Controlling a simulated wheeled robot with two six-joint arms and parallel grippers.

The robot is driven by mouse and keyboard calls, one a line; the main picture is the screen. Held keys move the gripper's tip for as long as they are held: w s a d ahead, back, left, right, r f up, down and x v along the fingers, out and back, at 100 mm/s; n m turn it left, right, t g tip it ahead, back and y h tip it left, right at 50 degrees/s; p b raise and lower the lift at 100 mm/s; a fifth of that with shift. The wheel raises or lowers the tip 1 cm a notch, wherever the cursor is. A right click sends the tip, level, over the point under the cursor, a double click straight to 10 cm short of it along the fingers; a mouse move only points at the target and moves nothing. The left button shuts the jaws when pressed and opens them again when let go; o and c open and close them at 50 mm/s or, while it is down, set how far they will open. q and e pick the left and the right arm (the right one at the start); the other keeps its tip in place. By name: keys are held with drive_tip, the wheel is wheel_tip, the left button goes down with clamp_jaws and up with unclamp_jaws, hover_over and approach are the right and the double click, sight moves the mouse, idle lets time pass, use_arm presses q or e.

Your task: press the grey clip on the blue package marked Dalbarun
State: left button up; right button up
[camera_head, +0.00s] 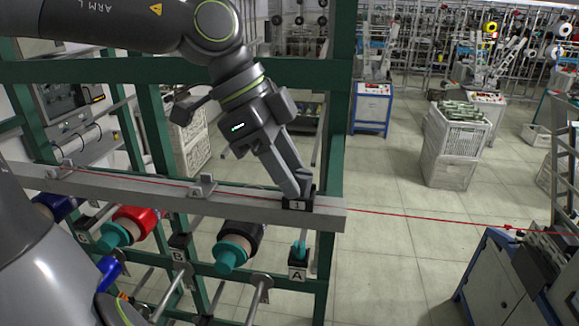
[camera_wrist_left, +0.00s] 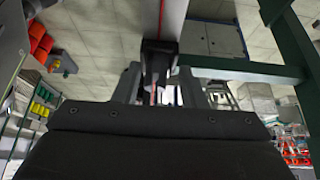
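No package marked Dalbarun can be read. Two blue packages, one at the far left (camera_head: 55,206) and one lower (camera_head: 110,270), are partly hidden; I see no grey clip on either. My left gripper (camera_head: 296,188) points down at the black block marked 1 (camera_head: 298,203), at the right end of the grey rail (camera_head: 130,187). In the left wrist view, the left gripper's fingers (camera_wrist_left: 158,88) stand apart on both sides of the black block (camera_wrist_left: 160,58). I cannot tell whether they squeeze it. My right gripper is out of view.
A red thread (camera_head: 430,217) runs along the rail and off right. Below the rail are a red package (camera_head: 136,219), a black package (camera_head: 244,236) and a holder marked A (camera_head: 297,272). Green posts (camera_head: 339,120) frame the rack.

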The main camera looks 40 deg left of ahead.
use_arm(q)
drive_tip(key=shift+s+d, duration=0.1)
drive_tip(key=shift+c, duration=1.2)
drive_tip(key=c, duration=0.5)
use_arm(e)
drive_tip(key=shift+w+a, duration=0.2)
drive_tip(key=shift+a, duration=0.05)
use_arm(q)
drive_tip(key=shift+r, duration=0.25)
wheel_tip(320, 180, up, 4)
drive_tip(key=p, duration=0.3)
drive_tip(key=shift+r, duration=0.1)
drive_tip(key=shift+d, duration=0.1)
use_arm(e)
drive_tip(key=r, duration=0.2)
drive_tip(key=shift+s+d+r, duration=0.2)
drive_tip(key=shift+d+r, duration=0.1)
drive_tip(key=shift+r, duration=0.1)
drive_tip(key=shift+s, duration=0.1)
